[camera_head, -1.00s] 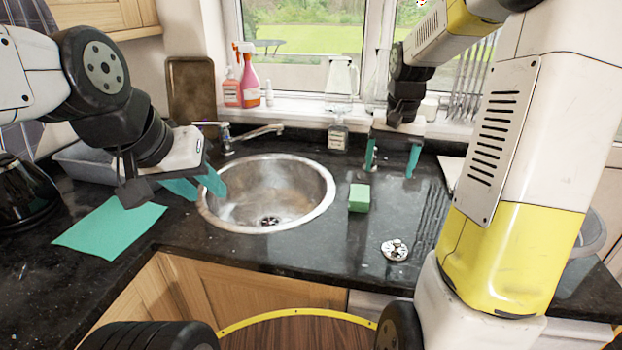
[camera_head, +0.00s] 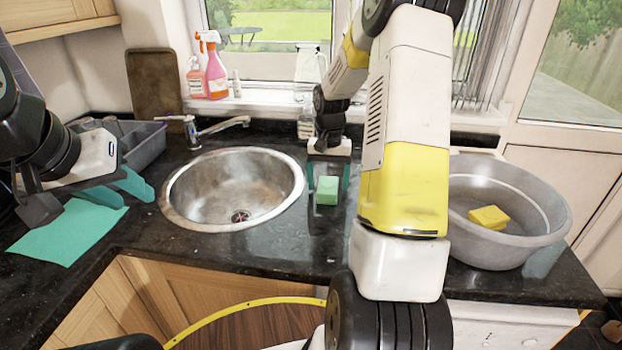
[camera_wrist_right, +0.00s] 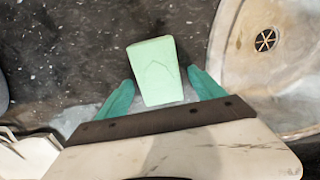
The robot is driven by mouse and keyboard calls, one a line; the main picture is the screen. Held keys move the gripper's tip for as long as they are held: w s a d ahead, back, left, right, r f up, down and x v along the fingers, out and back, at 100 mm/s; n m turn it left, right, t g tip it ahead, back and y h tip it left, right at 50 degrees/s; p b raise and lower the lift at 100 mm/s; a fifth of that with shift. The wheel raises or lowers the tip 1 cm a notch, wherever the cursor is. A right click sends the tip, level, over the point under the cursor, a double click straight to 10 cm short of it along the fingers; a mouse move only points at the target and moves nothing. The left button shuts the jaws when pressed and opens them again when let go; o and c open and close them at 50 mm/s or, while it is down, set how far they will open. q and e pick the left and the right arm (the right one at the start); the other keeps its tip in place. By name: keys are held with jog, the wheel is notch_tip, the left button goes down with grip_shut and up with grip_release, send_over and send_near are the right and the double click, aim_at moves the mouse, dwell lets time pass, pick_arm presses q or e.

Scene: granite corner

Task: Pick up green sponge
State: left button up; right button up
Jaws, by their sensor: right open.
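The green sponge (camera_head: 327,190) stands on the dark granite counter just right of the sink. It also shows in the right wrist view (camera_wrist_right: 156,72), with its near end between the fingertips. My right gripper (camera_head: 328,180) is open with teal fingers on either side of the sponge. In the right wrist view my right gripper (camera_wrist_right: 162,92) shows a gap beside each side of the sponge. My left gripper (camera_head: 136,184) is over the left counter, near a teal cloth, with its teal fingers apart and nothing between them.
The round metal sink (camera_head: 232,188) lies left of the sponge. A grey basin (camera_head: 540,225) with a yellow sponge (camera_head: 488,217) stands at right. A teal cloth (camera_head: 65,235) lies at left. Spray bottles (camera_head: 215,72) stand on the windowsill. Counter in front of the sponge is clear.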

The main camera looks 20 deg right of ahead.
jog(key=shift+f, duration=0.25)
jog(key=c, duration=1.4)
jog(key=shift+c, duration=0.2)
jog(key=shift+r, duration=0.15)
